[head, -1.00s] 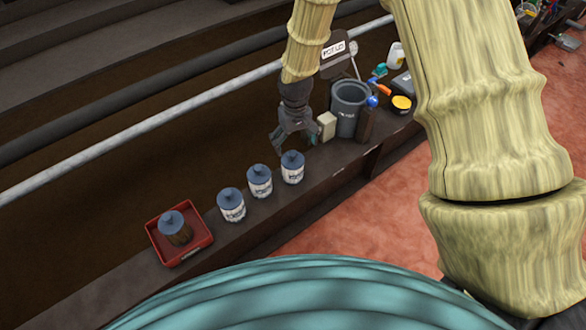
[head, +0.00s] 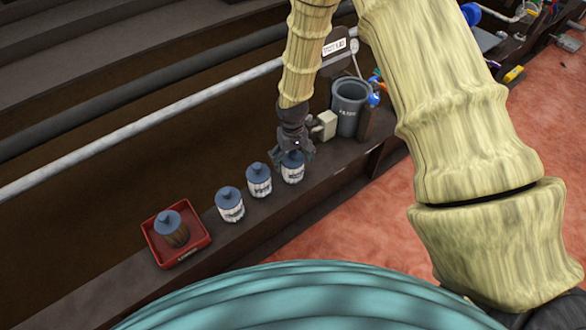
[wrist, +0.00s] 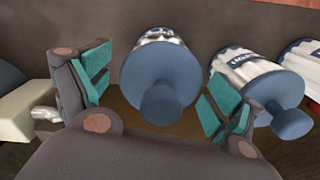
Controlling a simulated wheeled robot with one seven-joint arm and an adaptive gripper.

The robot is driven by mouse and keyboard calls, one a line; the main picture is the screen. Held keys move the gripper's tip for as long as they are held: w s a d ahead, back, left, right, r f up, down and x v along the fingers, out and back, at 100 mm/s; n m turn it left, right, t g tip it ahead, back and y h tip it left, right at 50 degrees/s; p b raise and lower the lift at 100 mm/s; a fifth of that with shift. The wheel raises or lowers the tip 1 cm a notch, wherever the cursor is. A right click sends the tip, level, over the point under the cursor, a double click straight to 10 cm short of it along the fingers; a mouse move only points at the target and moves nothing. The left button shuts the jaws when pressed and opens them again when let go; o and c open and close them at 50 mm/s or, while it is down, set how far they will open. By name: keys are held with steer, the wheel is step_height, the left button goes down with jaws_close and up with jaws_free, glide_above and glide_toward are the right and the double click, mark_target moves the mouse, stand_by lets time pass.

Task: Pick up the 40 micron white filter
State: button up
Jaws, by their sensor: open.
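Three white filters with blue-grey caps stand in a row on the dark ledge. My gripper (head: 293,155) is at the rightmost filter (head: 293,174) in the head view, its fingers around the cap. In the wrist view, my gripper (wrist: 152,95) is open, with one teal-padded finger on each side of this filter (wrist: 160,78). The middle filter (head: 259,181) also shows in the wrist view (wrist: 248,75), just right of the right finger. The left filter (head: 230,206) stands farther along the row. The micron labels are too small to read.
A red tray (head: 197,249) holding a brown, blue-capped filter (head: 172,229) sits at the left of the ledge. A grey bin (head: 349,107) and a pale block (head: 326,125) stand right of my gripper. A white pipe (head: 130,129) runs behind the ledge.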

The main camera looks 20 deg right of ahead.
steer(key=shift+f, duration=0.45)
steer(key=shift+c, duration=0.3)
steer(key=c, duration=1.1)
steer(key=shift+r, duration=0.15)
